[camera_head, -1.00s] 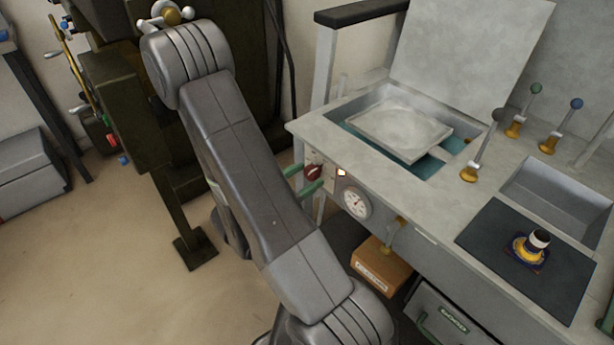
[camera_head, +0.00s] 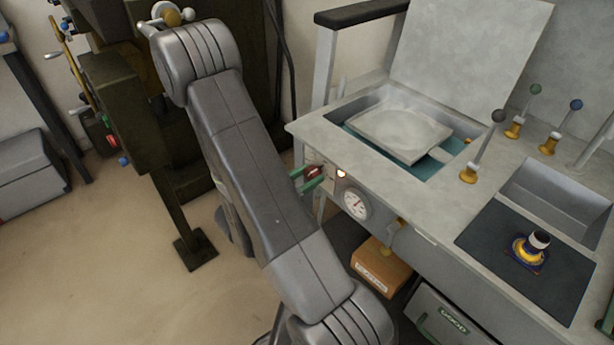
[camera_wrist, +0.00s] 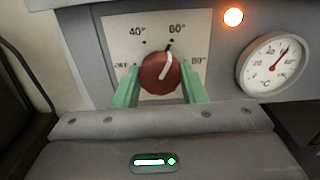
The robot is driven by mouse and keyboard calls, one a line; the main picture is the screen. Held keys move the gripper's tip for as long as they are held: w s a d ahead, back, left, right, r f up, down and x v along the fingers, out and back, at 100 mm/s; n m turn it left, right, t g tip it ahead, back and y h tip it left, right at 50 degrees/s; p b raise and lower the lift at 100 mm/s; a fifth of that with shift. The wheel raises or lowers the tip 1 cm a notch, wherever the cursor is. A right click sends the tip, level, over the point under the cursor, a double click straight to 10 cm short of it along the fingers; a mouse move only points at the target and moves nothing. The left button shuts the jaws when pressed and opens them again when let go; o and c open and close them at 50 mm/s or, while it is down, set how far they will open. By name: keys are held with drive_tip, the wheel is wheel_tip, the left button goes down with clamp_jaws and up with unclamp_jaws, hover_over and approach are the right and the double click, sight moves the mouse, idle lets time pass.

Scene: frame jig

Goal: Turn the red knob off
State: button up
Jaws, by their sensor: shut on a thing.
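The red knob (camera_wrist: 158,74) sits on a pale dial plate marked OFF, 40°, 60° and 80° in the wrist view. Its white pointer line is directed up, close to the 60° mark. My gripper (camera_wrist: 160,90) has its green fingers on the left and right sides of the knob, shut on it. In the head view the knob (camera_head: 314,170) shows on the front panel of the grey bench, between the green fingers of my gripper (camera_head: 309,179). The finger contact points are partly hidden.
An orange lamp (camera_wrist: 233,16) is lit right of the dial, above a round temperature gauge (camera_wrist: 273,64). The bench top (camera_head: 432,189) overhangs the panel. A box (camera_head: 381,266) stands below. A dark machine (camera_head: 128,115) stands to the left of my arm.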

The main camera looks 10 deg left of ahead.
drive_tip(key=n+p, duration=0.5)
drive_tip(key=shift+r+n, duration=0.2)
drive_tip(key=shift+n, duration=0.1)
drive_tip(key=n+p, duration=0.5)
drive_tip(key=n, duration=0.1)
drive_tip(key=n+p, duration=0.3)
drive_tip(key=n, duration=0.3)
drive_tip(key=shift+n, duration=0.4)
drive_tip(key=n+p, duration=0.2)
drive_tip(key=n, duration=0.3)
drive_tip(key=shift+p, duration=0.3)
drive_tip(key=shift+f+n, duration=0.1)
drive_tip(key=shift+n, duration=0.2)
drive_tip(key=o, duration=1)
drive_tip(key=shift+s, duration=0.1)
